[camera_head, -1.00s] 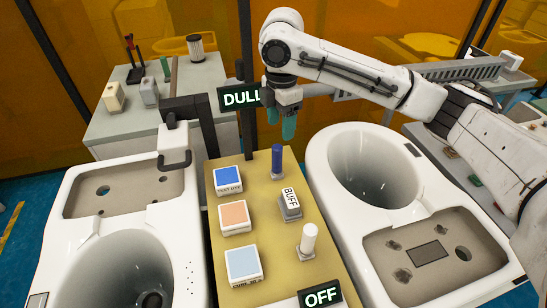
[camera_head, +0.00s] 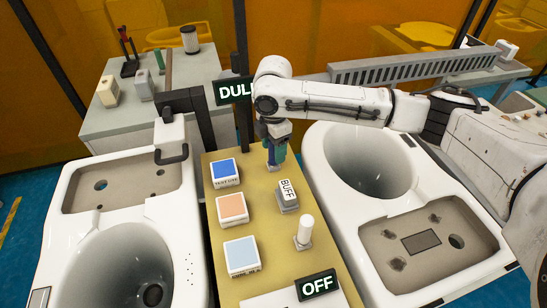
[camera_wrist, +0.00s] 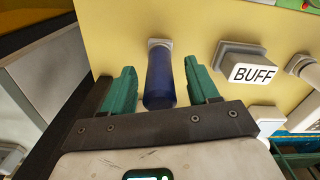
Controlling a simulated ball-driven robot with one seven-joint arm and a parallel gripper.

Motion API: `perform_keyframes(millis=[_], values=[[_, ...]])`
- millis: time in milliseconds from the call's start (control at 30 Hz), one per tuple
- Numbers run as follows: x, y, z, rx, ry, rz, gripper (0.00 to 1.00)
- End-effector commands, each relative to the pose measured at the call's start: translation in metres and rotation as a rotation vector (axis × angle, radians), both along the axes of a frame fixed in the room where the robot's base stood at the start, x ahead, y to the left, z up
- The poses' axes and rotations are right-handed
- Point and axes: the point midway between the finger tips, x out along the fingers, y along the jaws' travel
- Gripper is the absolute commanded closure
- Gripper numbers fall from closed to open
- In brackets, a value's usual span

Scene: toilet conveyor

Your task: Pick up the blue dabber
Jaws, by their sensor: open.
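The blue dabber (camera_wrist: 160,78) is a dark blue cylinder standing in a small pale base on the yellow panel. In the wrist view it lies between the two green fingers of my gripper (camera_wrist: 162,85), with a gap visible on each side. My gripper is open around it. In the head view my gripper (camera_head: 276,152) points down over the dabber's spot at the far end of the yellow panel (camera_head: 262,275), and the dabber is mostly hidden by the fingers.
The grey BUFF block (camera_head: 287,195) stands close by, and a white dabber (camera_head: 305,230) stands nearer. Several colored square pads, including a blue one (camera_head: 224,171), line the panel's left side. White toilets (camera_head: 140,245) flank the panel. The DULL sign (camera_head: 233,91) is just behind my gripper.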

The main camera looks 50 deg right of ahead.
Motion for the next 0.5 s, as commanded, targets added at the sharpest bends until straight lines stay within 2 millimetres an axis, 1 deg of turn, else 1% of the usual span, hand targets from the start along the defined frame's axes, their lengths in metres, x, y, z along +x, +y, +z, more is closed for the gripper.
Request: perform_keyframes(millis=[200,500], values=[[0.0001,-0.0001,-0.0003,0.0,-0.001,0.0,0.41],[0.0001,-0.0001,0.0,0.0,-0.001,0.0,0.7]])
